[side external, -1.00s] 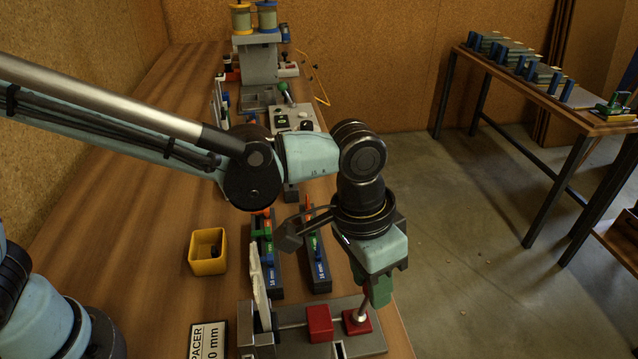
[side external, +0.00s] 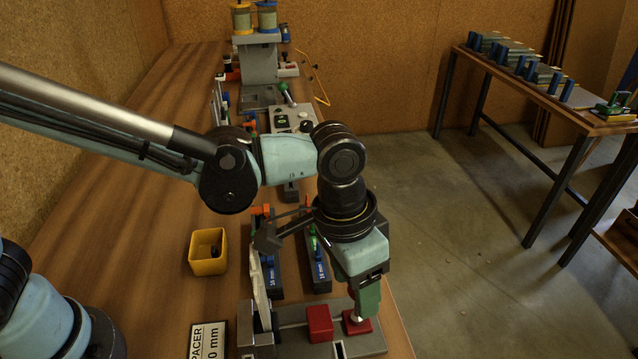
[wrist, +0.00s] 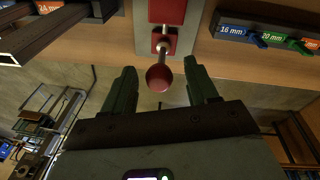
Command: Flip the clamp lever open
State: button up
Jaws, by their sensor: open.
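The clamp lever is a thin metal rod with a red ball knob (wrist: 159,78), rising from a small red base (side external: 357,325) on the grey clamp fixture (side external: 370,346). A red block (side external: 319,323) sits beside that base on the fixture. My gripper (wrist: 160,68) has green fingers and is open. In the wrist view the knob lies between the fingers, with clear space on both sides. In the side view my gripper (side external: 366,302) is low over the red base, and its fingers hide most of the lever.
A white upright plate (side external: 260,290) stands at the fixture's left end. A yellow bin (side external: 208,252) and dark spacer racks (side external: 319,272) stand behind the fixture. A spacer label (side external: 207,341) lies to the left. The table's right edge is close to the fixture.

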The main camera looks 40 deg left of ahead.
notch_tip(320, 180, up, 12)
jog(key=a, duration=0.2)
jog(key=shift+s, duration=0.3)
jog(key=shift+w+d, duration=0.1)
jog(key=shift+w, duration=0.15)
jog(key=c, duration=0.5)
jog(key=w+m, duration=0.1)
jog(key=w+m+g, duration=0.1)
jog(key=m, duration=0.1)
jog(key=w+m, duration=0.1)
jog(key=shift+w+d+r+m, duration=0.2)
jog(key=shift+w+r+m, duration=0.15)
jog(key=shift+w+m, duration=0.05)
grip_shut()
jog(key=w+a+m+g, duration=0.1)
jog(key=w+m+g, duration=0.2)
jog(key=w+m, duration=0.55)
jog(key=s+d+f+m, duration=0.1)
jog(key=s+d+f, duration=0.1)
jog(key=s+f, duration=0.6)
jog(key=shift+s+f+m, duration=0.25)
jog(key=shift+f+m, duration=0.1)
jog(key=shift+f, duration=1.05)
